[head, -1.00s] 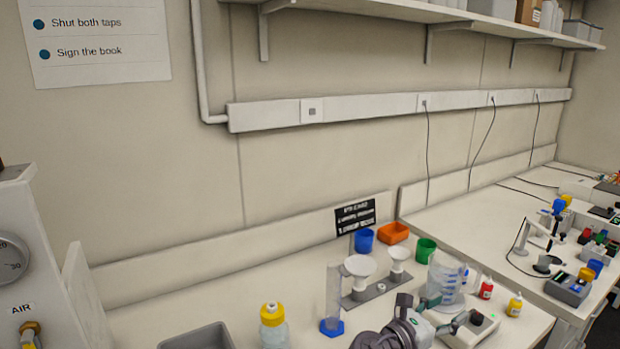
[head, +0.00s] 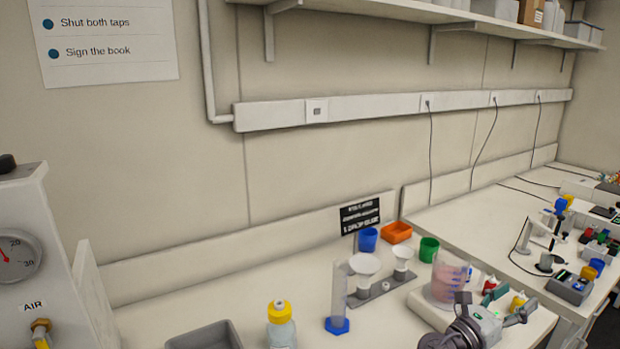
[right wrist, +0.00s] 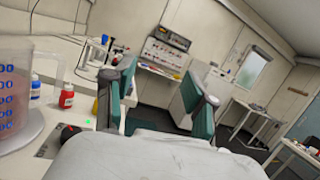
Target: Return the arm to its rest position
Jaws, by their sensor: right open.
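My right gripper (head: 510,298) is at the lower right of the head view, beside the clear beaker (head: 449,280) and on its right. Its two fingers are spread with nothing between them. In the right wrist view my right gripper (right wrist: 162,95) shows as two green-padded fingers, apart and empty, facing out into the room. The beaker also shows at the left edge of the right wrist view (right wrist: 18,105), with blue marks and a pinkish content. It stands on a white stirrer-like device (head: 430,310). My left gripper is not in view.
A red-capped bottle (right wrist: 66,96) stands close to the fingers. A blue-footed cylinder (head: 338,300), a grey funnel rack (head: 381,289), a yellow-capped bottle (head: 281,325) and a grey tray (head: 205,338) stand to the left. The wall shelf (head: 450,18) is high above.

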